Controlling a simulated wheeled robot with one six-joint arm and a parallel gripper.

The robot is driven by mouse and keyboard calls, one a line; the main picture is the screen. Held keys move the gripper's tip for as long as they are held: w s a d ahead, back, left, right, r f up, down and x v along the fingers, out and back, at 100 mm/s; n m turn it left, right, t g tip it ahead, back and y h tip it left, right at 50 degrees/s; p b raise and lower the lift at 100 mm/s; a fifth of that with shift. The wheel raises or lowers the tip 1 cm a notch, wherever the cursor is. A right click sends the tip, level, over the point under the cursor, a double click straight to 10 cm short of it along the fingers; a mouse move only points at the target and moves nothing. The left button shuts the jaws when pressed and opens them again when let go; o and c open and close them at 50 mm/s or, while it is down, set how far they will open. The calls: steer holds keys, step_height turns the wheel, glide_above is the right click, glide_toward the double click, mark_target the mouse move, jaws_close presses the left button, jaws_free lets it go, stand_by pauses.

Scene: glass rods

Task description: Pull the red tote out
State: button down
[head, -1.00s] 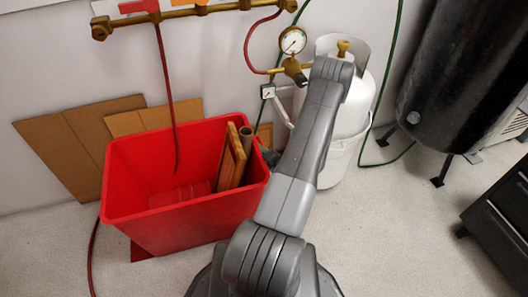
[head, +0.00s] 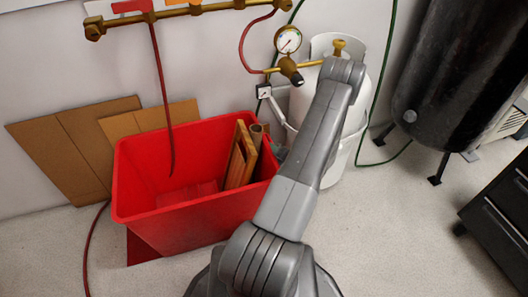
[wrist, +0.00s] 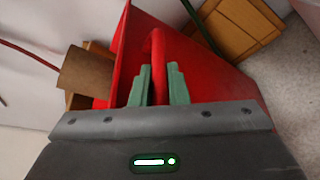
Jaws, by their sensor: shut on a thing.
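The red tote (head: 185,222) stands on the floor in the left-middle of the head view, open at the top. It holds wooden boards (head: 240,155) and a brown tube (head: 257,134) at its right end. In the wrist view, my gripper (wrist: 158,85) has its two greenish fingers on either side of the tote's red rim (wrist: 158,48), shut on it. The tote's side (wrist: 222,75) also shows there, with the tube (wrist: 85,72) at left. In the head view the fingers are mostly hidden behind my arm at the tote's right side.
A dark red patch (head: 140,250) lies on the floor by the tote's left corner. Brown panels (head: 75,145) lean on the wall. A red hose (head: 160,90) hangs into the tote's outline. A white gas cylinder (head: 325,105) stands behind my arm; a black tank (head: 440,80) is right.

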steer(key=shift+w+d, duration=0.35)
steer(key=shift+d, duration=0.55)
steer(key=c, duration=1.4)
jaws_free()
steer(key=shift+d, duration=0.2)
steer(key=p+v, duration=0.2)
steer(key=v, duration=1.1)
steer(key=shift+s+d+p, duration=0.15)
steer(key=shift+s+p, duration=0.25)
steer(key=shift+r, duration=0.1)
